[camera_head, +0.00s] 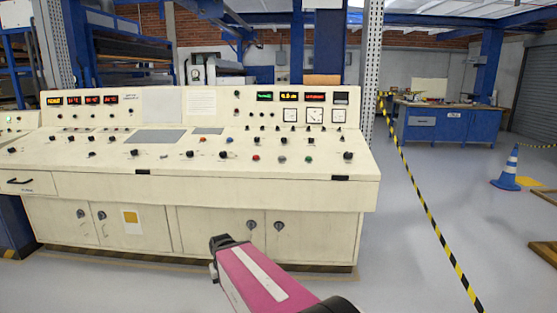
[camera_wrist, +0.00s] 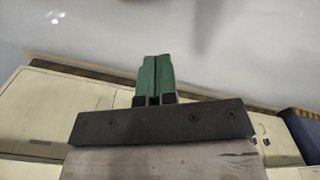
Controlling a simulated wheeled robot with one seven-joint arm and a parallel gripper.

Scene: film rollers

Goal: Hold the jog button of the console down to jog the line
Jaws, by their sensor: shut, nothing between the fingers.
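The cream console (camera_head: 90,187) fills the left and middle of the head view, with a sloped panel of several knobs, coloured buttons, displays and dials. A green button (camera_head: 309,159) and a red button (camera_head: 256,157) show on its right half. A blue button (camera_head: 229,140) sits further left. I cannot tell which one is the jog button, as labels are too small to read. My gripper's green fingers (camera_wrist: 156,78) are together and empty in the wrist view, in front of the console's lower cabinets. In the head view my arm is low, in front of the cabinet doors, apart from the panel.
Open grey floor (camera_head: 410,250) lies right of the console, crossed by a yellow-black barrier tape (camera_head: 425,200). A blue workbench (camera_head: 445,122) stands behind it. A blue-white cone (camera_head: 510,168) and wooden pallet edges are at the far right. A perforated post (camera_head: 372,70) rises behind the console.

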